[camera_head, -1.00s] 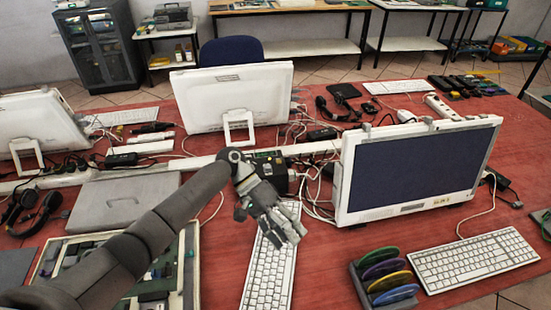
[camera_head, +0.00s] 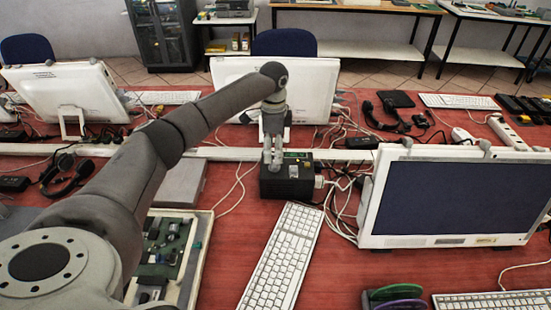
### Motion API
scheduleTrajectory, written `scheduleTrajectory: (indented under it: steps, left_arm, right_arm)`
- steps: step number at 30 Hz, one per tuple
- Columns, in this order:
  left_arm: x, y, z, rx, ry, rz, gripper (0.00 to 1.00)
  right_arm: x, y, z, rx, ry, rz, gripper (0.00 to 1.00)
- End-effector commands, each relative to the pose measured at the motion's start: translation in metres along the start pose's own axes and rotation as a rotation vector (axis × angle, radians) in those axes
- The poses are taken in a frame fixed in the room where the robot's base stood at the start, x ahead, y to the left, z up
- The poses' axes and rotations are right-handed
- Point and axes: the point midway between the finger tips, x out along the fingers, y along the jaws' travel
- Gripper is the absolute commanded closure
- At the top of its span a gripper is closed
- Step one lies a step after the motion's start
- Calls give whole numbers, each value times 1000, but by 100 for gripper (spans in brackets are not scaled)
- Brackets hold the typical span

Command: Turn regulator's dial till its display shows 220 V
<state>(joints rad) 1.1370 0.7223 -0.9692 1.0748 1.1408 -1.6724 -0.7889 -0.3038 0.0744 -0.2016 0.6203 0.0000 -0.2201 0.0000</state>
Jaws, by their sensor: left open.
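The regulator (camera_head: 288,183) is a small black box on the red table, behind the white keyboard and left of the dark-screened monitor. A green patch and a small yellowish spot show on it, too small to make out as dial or display. No voltage can be read. My left gripper (camera_head: 272,164) points down at the regulator's back left top, its open fingers covering part of it. I cannot tell whether the fingers touch it. My right gripper is not in view.
A white keyboard (camera_head: 283,262) lies in front of the regulator. A monitor (camera_head: 447,205) stands close on its right, with tangled white cables (camera_head: 343,205) between. Another monitor (camera_head: 318,85) stands behind my gripper. An open case of circuit boards (camera_head: 201,255) lies front left.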

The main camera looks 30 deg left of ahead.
Motion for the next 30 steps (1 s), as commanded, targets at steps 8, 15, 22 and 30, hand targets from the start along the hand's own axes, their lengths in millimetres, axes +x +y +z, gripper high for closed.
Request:
scheduleTrajectory:
  steps: [8,15,22,30]
  left_arm:
    - [40,1,-1,0,1,3,43]
    - [49,0,-1,0,2,1,43]
    - [48,0,-1,0,2,1,52]
    - [48,0,-1,0,2,1,87]
  right_arm:
    - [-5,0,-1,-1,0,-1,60]
    - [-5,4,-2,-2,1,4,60]
    - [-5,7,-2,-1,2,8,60]
    - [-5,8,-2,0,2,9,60]
